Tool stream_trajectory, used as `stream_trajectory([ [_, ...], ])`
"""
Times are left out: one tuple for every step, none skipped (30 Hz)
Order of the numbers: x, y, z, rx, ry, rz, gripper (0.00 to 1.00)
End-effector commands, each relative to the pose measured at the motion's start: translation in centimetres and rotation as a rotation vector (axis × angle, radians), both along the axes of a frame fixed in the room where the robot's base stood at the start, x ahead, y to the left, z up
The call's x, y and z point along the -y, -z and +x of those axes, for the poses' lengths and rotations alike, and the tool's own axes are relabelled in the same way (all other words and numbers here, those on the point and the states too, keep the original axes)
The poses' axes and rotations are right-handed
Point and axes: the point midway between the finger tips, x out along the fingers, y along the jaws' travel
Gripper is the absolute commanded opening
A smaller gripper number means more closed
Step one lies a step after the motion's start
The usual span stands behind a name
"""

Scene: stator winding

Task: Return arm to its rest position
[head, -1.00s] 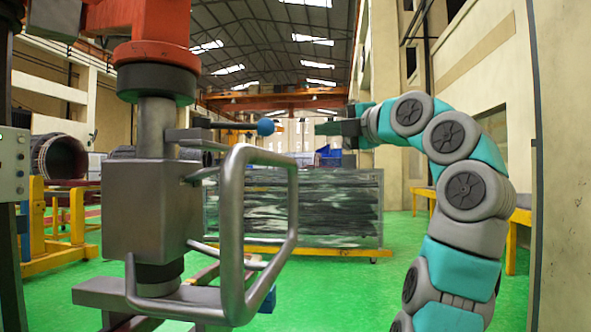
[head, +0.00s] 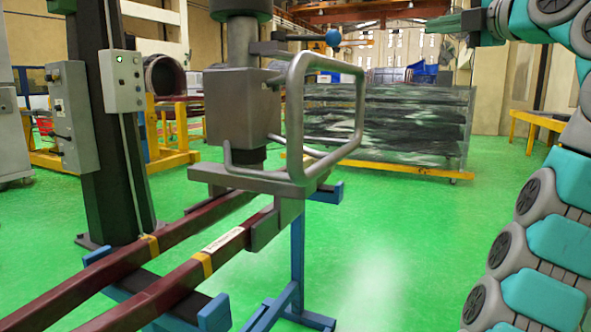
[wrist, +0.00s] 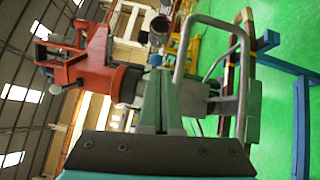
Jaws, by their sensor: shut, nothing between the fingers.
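My arm (head: 560,230), with teal and grey links, rises along the right side of the head view. My gripper (head: 458,24) is at its end at the upper right, pointing left. In the wrist view the two green fingers of my gripper (wrist: 160,88) lie together, shut and empty. The grey winding machine head (head: 242,115) with its tube-frame handle (head: 290,120) stands left of my gripper, and a clear gap shows between them in the head view. A lever with a blue ball knob (head: 333,37) sticks out above the handle.
Dark red rails (head: 190,270) on a blue stand (head: 298,255) run toward the lower left. A dark post with a control box (head: 122,80) stands at left. A large wire-sided bin (head: 390,125) and a yellow bench (head: 535,119) stand behind. Green floor (head: 400,250) is open between.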

Motion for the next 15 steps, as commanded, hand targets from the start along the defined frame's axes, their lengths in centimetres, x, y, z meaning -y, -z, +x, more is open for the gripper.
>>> stream_trajectory([
  [-0.1, 0.2, 0.3, -0.016, -0.007, 0.017, 0.00],
  [-0.1, 0.2, 0.4, -0.025, -0.009, 0.030, 0.00],
  [-0.1, 0.3, 0.6, -0.037, -0.013, 0.046, 0.00],
  [-0.1, 0.3, 0.7, -0.046, -0.016, 0.058, 0.00],
  [-0.1, 0.3, 0.8, -0.056, -0.018, 0.072, 0.00],
  [-0.2, 0.4, 0.9, -0.070, -0.023, 0.091, 0.00],
  [-0.2, 0.4, 1.0, -0.079, -0.025, 0.104, 0.00],
  [-0.2, 0.4, 1.1, -0.090, -0.027, 0.120, 0.00],
  [-0.3, 0.6, 1.3, -0.109, -0.031, 0.142, 0.00],
  [-0.4, 0.7, 1.5, -0.124, -0.035, 0.159, 0.00],
  [-0.4, 0.9, 1.7, -0.141, -0.039, 0.178, 0.00],
  [-0.6, 1.1, 2.0, -0.161, -0.043, 0.202, 0.00],
  [-0.6, 1.2, 2.1, -0.178, -0.046, 0.221, 0.00],
  [-0.7, 1.4, 2.3, -0.196, -0.049, 0.242, 0.00],
  [-0.9, 1.7, 2.5, -0.224, -0.053, 0.271, 0.00],
])
